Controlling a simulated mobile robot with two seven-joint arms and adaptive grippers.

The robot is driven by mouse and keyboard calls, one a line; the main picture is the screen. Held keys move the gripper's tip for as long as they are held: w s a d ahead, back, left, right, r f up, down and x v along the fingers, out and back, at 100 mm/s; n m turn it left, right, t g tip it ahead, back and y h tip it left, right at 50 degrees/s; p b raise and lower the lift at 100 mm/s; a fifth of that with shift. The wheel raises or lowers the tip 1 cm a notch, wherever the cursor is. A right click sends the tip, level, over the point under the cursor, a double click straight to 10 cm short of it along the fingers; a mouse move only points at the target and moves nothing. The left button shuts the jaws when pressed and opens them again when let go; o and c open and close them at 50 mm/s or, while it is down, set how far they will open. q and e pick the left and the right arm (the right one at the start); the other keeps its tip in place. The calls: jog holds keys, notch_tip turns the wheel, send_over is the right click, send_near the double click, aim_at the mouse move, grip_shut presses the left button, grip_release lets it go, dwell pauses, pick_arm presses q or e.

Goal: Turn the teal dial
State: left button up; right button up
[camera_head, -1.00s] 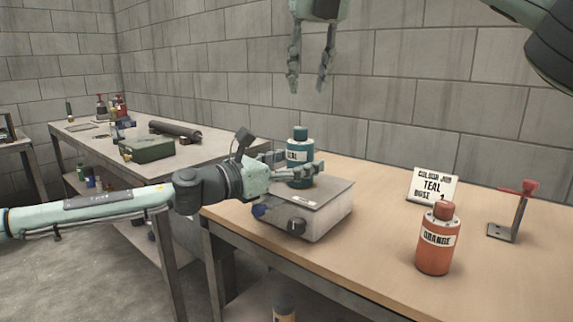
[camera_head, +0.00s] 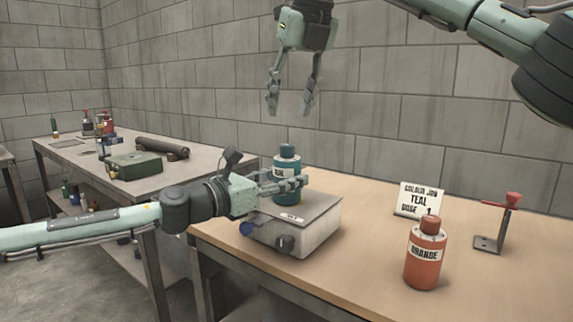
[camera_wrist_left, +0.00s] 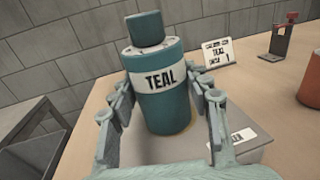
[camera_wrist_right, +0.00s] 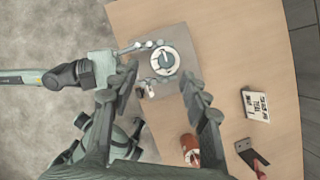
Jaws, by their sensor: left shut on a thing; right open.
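The teal bottle (camera_head: 287,162), labelled TEAL, stands upright on a grey box (camera_head: 318,235) at the table's left end. Its teal cap (camera_wrist_left: 145,29) is uncovered in the left wrist view. My left gripper (camera_head: 290,184) is shut on the bottle's body, with a finger on each side (camera_wrist_left: 160,95). My right gripper (camera_head: 290,111) is open and empty, pointing down above the bottle. The right wrist view looks down on the bottle's round top (camera_wrist_right: 164,60), between and beyond the open fingers. The box front has a dark knob (camera_head: 284,242) and a blue part (camera_head: 247,228).
An orange bottle (camera_head: 425,262), a card reading TEAL (camera_head: 421,199) and a bracket with a red top (camera_head: 497,225) stand to the right on the wooden table (camera_head: 365,240). A back-left table holds a green case (camera_head: 134,165) and a dark cylinder (camera_head: 162,148).

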aim_at(288, 145)
jog(key=f+n+y, duration=0.1)
jog(key=f+y, duration=0.1)
jog(key=w+f+n+y, duration=0.1)
jog(key=f+n+y, duration=0.1)
jog(key=shift+w+a, duration=0.2)
jog(key=n+y, duration=0.1)
jog(key=f+n+y, duration=0.1)
jog(key=y, duration=0.1)
jog(key=f+n+y, duration=0.1)
jog(key=shift+s+d+y, duration=0.3)
jog(key=shift+s+d, duration=0.05)
jog(key=shift+d, duration=0.05)
jog(key=s+d+f+t+y, duration=0.45)
jog(key=d+t, duration=0.25)
jog(key=d, duration=0.2)
jog(key=shift+h, duration=0.55)
jog(key=x, duration=1.2)
jog(key=shift+s+a+r, duration=0.1)
jog(key=shift+a+r, duration=0.1)
jog(key=shift+r, duration=0.15)
grip_shut()
